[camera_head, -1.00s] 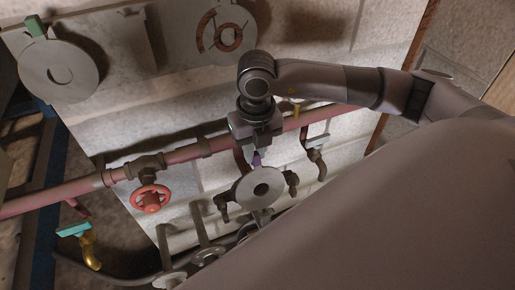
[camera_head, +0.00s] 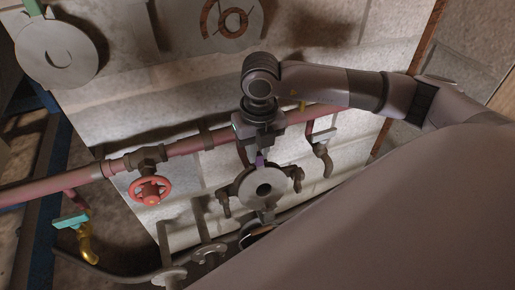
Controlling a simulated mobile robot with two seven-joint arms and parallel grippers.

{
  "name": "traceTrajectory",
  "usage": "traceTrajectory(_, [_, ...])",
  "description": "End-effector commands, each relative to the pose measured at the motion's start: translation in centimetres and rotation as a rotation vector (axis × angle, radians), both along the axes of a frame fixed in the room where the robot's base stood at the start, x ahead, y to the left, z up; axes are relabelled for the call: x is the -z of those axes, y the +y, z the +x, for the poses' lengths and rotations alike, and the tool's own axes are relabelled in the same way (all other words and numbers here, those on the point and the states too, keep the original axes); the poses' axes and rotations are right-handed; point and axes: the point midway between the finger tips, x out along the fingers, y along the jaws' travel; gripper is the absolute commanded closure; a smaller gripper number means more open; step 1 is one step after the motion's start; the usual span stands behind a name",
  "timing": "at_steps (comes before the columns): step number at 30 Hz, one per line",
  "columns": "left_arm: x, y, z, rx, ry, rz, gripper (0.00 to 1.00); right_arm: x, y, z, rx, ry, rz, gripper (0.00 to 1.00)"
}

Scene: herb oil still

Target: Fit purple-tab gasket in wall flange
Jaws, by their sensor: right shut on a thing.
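My right gripper (camera_head: 260,143) points down in the middle of the view, shut on the purple tab (camera_head: 261,161). The tab stands at the top of the purple-tab gasket (camera_head: 249,190), a grey disc with a round central hole. The gasket overlaps the wall flange (camera_head: 242,188), which has dark clamps (camera_head: 223,201) on both sides. The disc faces me, and the flange mostly shows as a darker rim around it. I cannot tell whether the gasket is seated or just in front. My left gripper is not in view.
A green-tab grey disc (camera_head: 84,66) hangs upper left. A reddish pipe (camera_head: 185,146) with a red handwheel (camera_head: 150,191) crosses behind my right gripper. A yellow tap with a teal handle (camera_head: 71,220) is lower left. Grey stems (camera_head: 201,220) stand below the pipe. My own arm fills the lower right.

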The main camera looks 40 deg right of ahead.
Motion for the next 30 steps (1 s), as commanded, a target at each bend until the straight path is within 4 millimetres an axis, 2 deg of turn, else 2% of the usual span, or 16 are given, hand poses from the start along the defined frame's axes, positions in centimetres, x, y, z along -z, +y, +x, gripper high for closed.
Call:
traceTrajectory(2, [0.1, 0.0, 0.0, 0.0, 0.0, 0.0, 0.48, 0.5, 0.0, -0.2, -0.001, 0.009, -0.001, 1.0])
traceTrajectory(3, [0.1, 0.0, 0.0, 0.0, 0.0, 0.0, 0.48, 0.5, 0.0, -0.2, -0.001, 0.009, -0.001, 0.79])
traceTrajectory(6, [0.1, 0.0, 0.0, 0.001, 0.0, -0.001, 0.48, 0.6, 0.0, -0.2, -0.001, 0.011, -0.002, 0.52])
traceTrajectory(14, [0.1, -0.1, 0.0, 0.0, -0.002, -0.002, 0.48, 0.3, 0.0, -0.2, -0.001, 0.008, -0.001, 0.52])
traceTrajectory(17, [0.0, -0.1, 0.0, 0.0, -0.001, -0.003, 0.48, -0.3, 0.0, -0.1, -0.001, 0.005, -0.001, 0.52])
traceTrajectory(24, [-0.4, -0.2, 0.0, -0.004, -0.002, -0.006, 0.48, -4.2, 0.1, -0.4, 0.0, 0.004, 0.0, 0.52])
traceTrajectory(30, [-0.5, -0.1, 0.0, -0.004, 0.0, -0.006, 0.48, -6.4, 0.2, -0.6, -0.002, 0.008, -0.001, 0.52])
